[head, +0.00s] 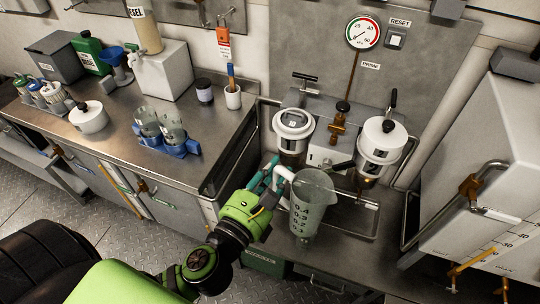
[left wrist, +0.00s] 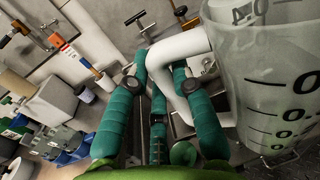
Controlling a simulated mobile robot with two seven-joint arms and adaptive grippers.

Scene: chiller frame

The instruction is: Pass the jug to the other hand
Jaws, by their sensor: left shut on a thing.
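The jug (head: 312,205) is a translucent measuring jug with dark graduation marks and a white handle. It is upright in front of the filter units in the head view. My left gripper (head: 276,178) is shut on the jug's white handle, at the jug's left side. In the left wrist view, the teal fingers (left wrist: 160,90) are around the white handle, and the jug's marked wall (left wrist: 275,85) fills the right side. I cannot tell whether the jug's base touches the surface below. My right gripper is not in view.
Two white-topped filter units (head: 293,124) (head: 381,142) stand behind the jug. A pressure gauge (head: 362,33) hangs on the wall. The left counter holds a blue rack (head: 178,148) with clear cups, and a white cup (head: 232,98). A large white tank (head: 480,170) stands at right.

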